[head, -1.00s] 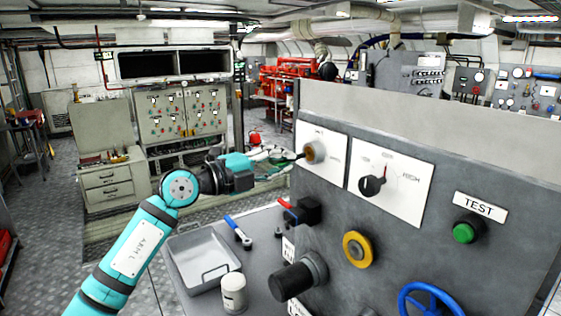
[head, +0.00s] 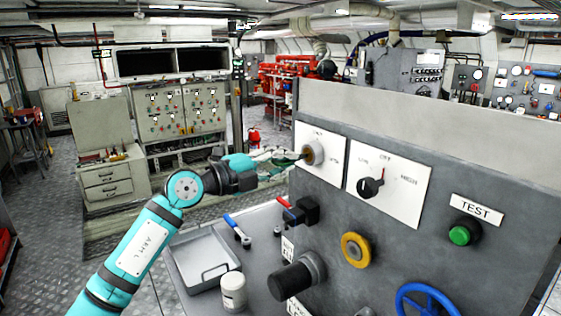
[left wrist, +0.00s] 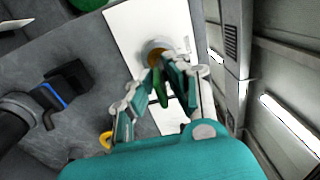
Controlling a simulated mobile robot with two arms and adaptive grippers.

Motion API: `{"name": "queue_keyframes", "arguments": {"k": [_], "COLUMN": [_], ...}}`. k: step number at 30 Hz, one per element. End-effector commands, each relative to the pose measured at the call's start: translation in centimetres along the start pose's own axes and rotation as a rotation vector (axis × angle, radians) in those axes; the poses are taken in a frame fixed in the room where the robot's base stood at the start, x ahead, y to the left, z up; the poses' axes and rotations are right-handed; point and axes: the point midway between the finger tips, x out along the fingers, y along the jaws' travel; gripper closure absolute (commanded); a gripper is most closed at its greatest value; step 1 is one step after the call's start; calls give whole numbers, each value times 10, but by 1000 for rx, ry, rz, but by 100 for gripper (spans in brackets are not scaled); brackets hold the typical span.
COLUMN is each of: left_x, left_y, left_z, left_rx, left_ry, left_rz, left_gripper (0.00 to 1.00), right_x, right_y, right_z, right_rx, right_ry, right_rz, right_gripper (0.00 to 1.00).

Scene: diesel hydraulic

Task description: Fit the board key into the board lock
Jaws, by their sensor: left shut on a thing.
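The board lock (head: 313,153) is a round brass-coloured fitting on a white plate at the left end of the grey panel. It also shows in the left wrist view (left wrist: 158,47). My left gripper (head: 291,156) is right in front of the lock, reaching in from the left. In the left wrist view its fingers (left wrist: 160,82) are closed around a green piece (left wrist: 160,90), which I take for the board key. The key points toward the lock. The fingers hide its front end, so I cannot tell whether it is in the lock. My right gripper is not in view.
A rotary switch (head: 370,187), a green TEST button (head: 460,235), a yellow ring (head: 356,250) and a blue wheel (head: 428,300) are on the panel. Below, a metal tray (head: 206,262), a white canister (head: 233,292) and a blue-handled tool (head: 236,230) are on the bench.

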Motion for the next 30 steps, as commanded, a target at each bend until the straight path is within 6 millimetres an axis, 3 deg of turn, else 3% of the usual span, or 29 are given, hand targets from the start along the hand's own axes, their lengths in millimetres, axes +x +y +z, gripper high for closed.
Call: {"name": "queue_keyframes", "arguments": {"k": [30], "left_x": [20], "left_y": [-1], "left_z": [0], "left_rx": [1], "left_ry": [0], "left_rz": [-2], "left_gripper": [100], "right_x": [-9], "right_y": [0], "right_z": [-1], "right_rx": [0], "right_ry": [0], "right_rz": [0], "right_gripper": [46]}}
